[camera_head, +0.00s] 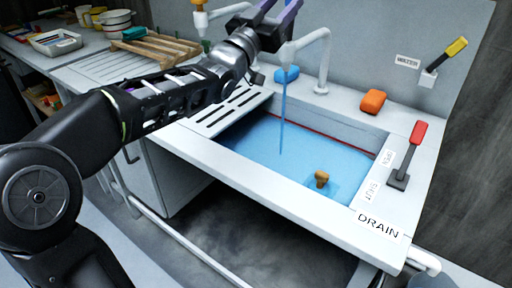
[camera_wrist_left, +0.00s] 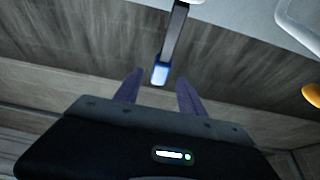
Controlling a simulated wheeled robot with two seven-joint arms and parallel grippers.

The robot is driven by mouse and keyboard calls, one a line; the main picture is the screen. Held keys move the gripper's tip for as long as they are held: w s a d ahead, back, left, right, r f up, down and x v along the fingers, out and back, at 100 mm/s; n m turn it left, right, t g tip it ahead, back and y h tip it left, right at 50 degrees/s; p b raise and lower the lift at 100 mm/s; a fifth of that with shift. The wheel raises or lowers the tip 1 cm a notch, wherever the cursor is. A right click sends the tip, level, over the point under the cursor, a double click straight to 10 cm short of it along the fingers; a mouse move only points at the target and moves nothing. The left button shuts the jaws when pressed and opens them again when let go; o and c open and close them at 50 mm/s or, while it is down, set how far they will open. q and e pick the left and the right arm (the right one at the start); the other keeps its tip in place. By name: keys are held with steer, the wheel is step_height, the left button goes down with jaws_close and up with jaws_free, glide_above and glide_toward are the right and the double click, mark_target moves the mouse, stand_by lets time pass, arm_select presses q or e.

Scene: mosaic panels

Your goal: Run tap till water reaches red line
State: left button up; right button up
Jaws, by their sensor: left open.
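The sink basin (camera_head: 215,155) holds blue water (camera_head: 255,140). A thin stream of water (camera_head: 282,120) falls into it from the white tap spout (camera_head: 289,54). The red line (camera_head: 318,133) runs along the back inner wall, just above the water's edge; the exact gap is too small to tell. My left gripper (camera_head: 283,12) is up by the tap, at the top edge of the head view. In the left wrist view its purple fingers (camera_wrist_left: 158,88) are apart, with a blue-tipped lever (camera_wrist_left: 160,73) between or just beyond them; contact cannot be told. My right gripper is not in view.
A red-handled lever (camera_head: 411,150) stands by the OPEN, SHUT and DRAIN labels. A yellow-handled lever (camera_head: 444,58) is on the wall by the WATER label. A brown object (camera_head: 321,179) sits in the water. An orange sponge (camera_head: 373,101) and wooden rack (camera_head: 150,48) are on the counter.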

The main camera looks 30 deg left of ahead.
arm_select(q)
steer(key=shift+c, duration=0.2)
stand_by(0.3)
